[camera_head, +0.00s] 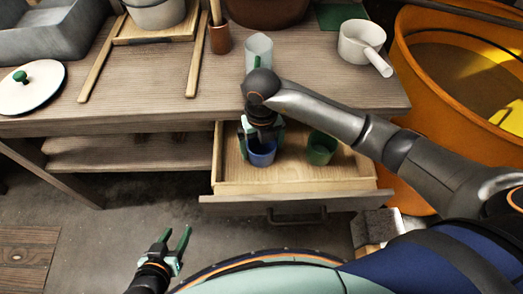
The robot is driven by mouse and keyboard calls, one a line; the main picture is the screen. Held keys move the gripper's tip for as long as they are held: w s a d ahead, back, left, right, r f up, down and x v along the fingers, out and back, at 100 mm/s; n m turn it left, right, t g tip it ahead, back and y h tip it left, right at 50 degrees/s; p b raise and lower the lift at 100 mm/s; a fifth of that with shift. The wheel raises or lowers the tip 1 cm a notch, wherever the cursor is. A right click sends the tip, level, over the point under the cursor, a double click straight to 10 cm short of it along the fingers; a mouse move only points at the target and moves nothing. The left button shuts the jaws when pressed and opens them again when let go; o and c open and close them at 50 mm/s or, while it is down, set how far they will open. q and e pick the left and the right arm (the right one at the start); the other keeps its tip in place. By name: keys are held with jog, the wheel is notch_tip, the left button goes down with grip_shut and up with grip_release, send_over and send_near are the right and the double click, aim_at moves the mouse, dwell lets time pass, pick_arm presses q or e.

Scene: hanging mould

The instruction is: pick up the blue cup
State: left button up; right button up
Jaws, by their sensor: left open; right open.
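The blue cup (261,156) stands in the open wooden drawer (225,187) of the table, left of a green cup (321,148). My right gripper (260,137) points down at the blue cup, with its fingers at the cup's rim; it is open. The gripper hides the cup's back part, and I cannot tell whether the fingers touch it. My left gripper (178,244) is open and empty, low over the floor in front of the table.
On the table (150,85) stand a pale cup (259,50), a white pot with a handle (361,45), a brown holder (220,38) and a white lid (32,88). A large orange tub (408,60) stands at right. The drawer front with its handle (297,216) juts out.

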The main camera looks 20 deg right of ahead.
jog(key=shift+f, duration=0.7)
jog(key=shift+c, duration=0.2)
jog(key=shift+r, duration=0.1)
jog(key=c, duration=1.2)
